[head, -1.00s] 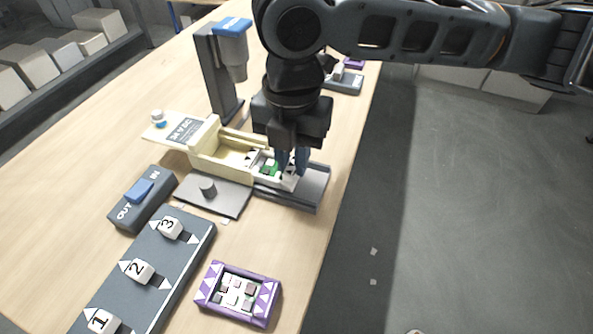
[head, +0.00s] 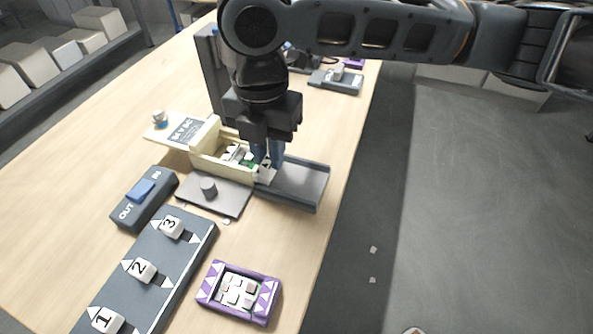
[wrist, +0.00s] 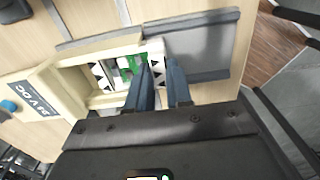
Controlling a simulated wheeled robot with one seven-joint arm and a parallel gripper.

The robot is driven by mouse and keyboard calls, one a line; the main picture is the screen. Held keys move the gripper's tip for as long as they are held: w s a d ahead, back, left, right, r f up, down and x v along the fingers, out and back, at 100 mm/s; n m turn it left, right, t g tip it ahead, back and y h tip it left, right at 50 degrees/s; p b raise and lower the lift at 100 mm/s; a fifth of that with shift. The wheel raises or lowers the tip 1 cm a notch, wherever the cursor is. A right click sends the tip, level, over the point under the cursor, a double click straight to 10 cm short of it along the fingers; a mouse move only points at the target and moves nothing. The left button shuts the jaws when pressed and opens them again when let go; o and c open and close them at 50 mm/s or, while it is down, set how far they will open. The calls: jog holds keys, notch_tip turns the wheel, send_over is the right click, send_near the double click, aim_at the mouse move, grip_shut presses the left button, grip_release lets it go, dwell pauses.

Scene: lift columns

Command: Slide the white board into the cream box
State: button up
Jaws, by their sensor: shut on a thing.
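The cream box (head: 207,167) lies open on the table, and its walls also show in the wrist view (wrist: 72,85). The white board (head: 264,177), with green and black markings, lies mostly inside the box. Its white right end sticks out of the box's open right side, seen also in the wrist view (wrist: 156,47). My gripper (head: 265,163) points down and is shut on this right end. In the wrist view its two blue fingers (wrist: 161,68) stand on either side of the end and hide part of the board.
A grey tray (head: 302,183) lies right of the box, now empty. A grey plate with a knob (head: 208,188) lies in front. An OUT/IN switch (head: 140,196), a numbered panel (head: 150,268) and a purple-framed pad (head: 238,292) stand nearer. A dark post (head: 213,75) rises behind.

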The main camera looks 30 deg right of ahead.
jog(key=shift+w+a, duration=0.7)
jog(key=shift+w, duration=0.3)
jog(key=o, duration=0.7)
jog(key=shift+o, duration=0.2)
jog(key=shift+r, duration=0.1)
notch_tip(320, 180, up, 6)
jog(key=p, duration=0.5)
jog(key=shift+p, duration=0.35)
jog(key=shift+s, duration=0.1)
